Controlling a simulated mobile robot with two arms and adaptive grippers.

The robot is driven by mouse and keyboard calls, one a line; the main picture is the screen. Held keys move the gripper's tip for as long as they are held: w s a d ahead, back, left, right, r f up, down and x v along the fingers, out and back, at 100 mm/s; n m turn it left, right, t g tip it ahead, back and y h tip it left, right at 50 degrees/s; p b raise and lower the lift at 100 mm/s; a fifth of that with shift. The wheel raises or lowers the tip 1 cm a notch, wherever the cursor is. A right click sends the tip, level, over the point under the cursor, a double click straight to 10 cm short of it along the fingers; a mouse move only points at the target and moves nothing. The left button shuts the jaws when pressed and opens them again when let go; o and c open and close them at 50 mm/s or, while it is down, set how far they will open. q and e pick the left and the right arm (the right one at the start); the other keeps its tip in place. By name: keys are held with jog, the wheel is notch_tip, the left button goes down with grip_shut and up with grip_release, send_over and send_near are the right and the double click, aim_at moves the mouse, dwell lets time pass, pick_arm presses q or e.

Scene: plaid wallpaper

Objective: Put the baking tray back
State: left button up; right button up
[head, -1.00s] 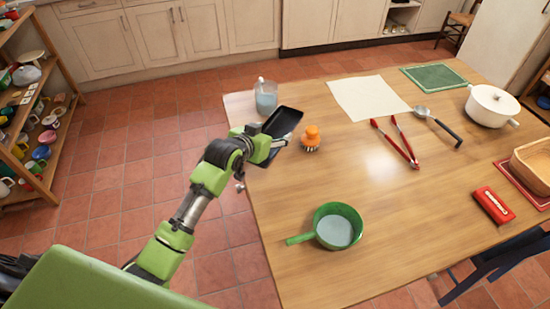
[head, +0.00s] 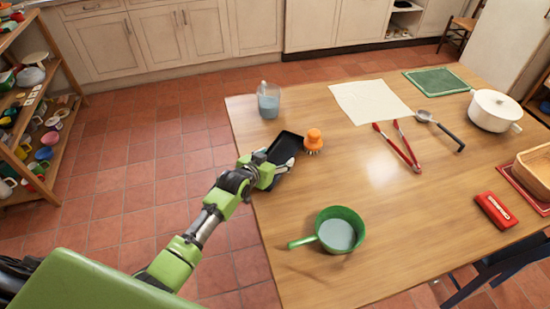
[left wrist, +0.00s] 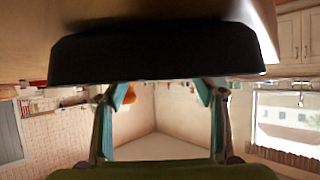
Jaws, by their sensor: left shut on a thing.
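I cannot tell whether the tray touches the tabletop. My right gripper is not in view.
The wooden table (head: 300,215) also holds an orange brush (head: 313,141) close to the tray, a jug (head: 268,101), a green saucepan (head: 341,231), red tongs (head: 399,147) and a white pot (head: 494,110). A loaded shelf (head: 40,130) stands left. The tabletop between tray and saucepan is clear.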

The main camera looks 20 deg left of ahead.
pick_arm(q)
jog(key=o, duration=1.3)
jog(key=shift+f, duration=0.1)
jog(key=shift+c, duration=0.2)
jog(key=shift+r, duration=0.25)
jog(key=shift+s+a, duration=0.1)
jog(key=shift+s, duration=0.15)
jog(key=v, duration=1.1)
jog(key=shift+s+r+p, duration=0.15)
jog(key=shift+s+p, duration=0.05)
jog(key=shift+p, duration=0.1)
